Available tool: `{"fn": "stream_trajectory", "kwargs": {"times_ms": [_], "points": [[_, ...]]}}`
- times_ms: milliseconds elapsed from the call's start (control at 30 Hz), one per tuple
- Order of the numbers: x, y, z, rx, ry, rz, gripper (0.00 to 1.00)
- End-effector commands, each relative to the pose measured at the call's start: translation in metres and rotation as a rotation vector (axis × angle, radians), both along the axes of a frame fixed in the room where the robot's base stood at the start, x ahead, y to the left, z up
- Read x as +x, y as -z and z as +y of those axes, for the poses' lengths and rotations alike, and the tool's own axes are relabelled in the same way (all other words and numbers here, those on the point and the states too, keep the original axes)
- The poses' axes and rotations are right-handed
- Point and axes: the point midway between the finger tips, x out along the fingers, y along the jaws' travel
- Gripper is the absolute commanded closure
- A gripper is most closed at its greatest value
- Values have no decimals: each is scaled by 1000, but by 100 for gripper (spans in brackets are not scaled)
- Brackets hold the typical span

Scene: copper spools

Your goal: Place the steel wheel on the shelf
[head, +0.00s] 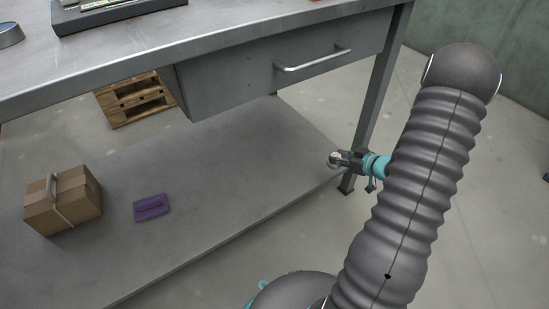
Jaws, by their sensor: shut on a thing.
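My gripper (342,160) is at the right end of the workbench's lower shelf (210,220), near the bench's front right leg. It is shut on a small, pale, shiny metal thing, which looks like the steel wheel (333,158). The wheel is partly hidden by the fingers. In the picture it overlaps the shelf's right end. I cannot tell how high it is above the shelf, or whether it touches it.
The shelf's middle and right are bare. The bench top (200,38) and drawer (290,72) overhang it. A wooden pallet (137,103) lies behind.

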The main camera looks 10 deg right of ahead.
Motion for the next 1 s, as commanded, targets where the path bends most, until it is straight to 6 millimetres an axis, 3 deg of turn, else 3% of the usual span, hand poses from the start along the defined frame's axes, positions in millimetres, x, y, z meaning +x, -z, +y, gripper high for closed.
{"fn": "stream_trajectory", "kwargs": {"times_ms": [167, 600, 767, 1000], "points": [[17, 12, 4, 0, -2, 0, 100], [97, 62, 21, 0, 2, 0, 100], [111, 69, 24, 0, 3, -1, 100], [113, 87, 24, 1, 5, 2, 100]]}}
